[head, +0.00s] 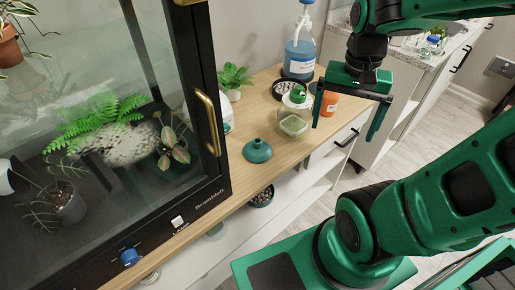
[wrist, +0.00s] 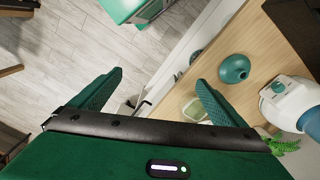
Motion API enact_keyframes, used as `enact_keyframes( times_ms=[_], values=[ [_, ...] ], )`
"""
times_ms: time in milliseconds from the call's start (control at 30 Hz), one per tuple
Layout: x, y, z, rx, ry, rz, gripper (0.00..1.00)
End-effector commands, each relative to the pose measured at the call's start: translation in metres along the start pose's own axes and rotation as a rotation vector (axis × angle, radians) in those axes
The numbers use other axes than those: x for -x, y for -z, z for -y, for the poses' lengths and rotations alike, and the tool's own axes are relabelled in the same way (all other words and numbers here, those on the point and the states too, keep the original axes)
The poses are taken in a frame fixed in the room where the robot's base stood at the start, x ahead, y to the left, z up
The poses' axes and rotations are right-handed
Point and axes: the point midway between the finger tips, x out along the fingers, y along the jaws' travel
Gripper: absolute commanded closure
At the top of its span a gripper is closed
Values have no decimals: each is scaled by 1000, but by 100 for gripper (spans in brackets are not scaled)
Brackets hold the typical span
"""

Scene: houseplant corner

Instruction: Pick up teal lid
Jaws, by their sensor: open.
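The teal lid (head: 257,150), a round disc with a small raised knob, lies on the wooden counter near its front edge. In the wrist view the teal lid (wrist: 234,68) lies to the right, just outside the right finger and not between the fingers. My gripper (head: 346,122) is open and empty, to the right of the lid in the head view and apart from it. In the wrist view my gripper (wrist: 159,79) has its fingers spread wide, with floor and the counter's front behind the gap.
A clear jar with a green top (head: 294,118), an orange container (head: 328,104), a blue bottle (head: 299,55) and a small potted plant (head: 234,80) stand farther back on the wooden counter (head: 238,182). A glass cabinet (head: 150,100) stands left of the lid. Counter around the lid is clear.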

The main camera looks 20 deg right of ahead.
Motion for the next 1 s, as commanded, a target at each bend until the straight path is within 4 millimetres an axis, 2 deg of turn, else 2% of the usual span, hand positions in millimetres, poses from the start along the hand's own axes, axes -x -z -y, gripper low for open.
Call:
enact_keyframes(
  times_ms=[33, 133, 300, 400, 500, 600, 700, 1000],
  values=[
    [-3, 7, 21, -42, -9, 0, 4],
    [-11, 18, 65, -164, -11, -9, 4],
    [-30, 21, 141, -360, 0, -7, 4],
    [-42, 16, 177, -458, 8, 1, 4],
    [-51, 10, 204, -532, 16, 12, 4],
    [-57, 5, 220, -581, 19, 20, 4],
    [-64, 3, 227, -605, 21, 24, 4],
    [-105, 3, 228, -612, 19, 25, 4]
  ],
)
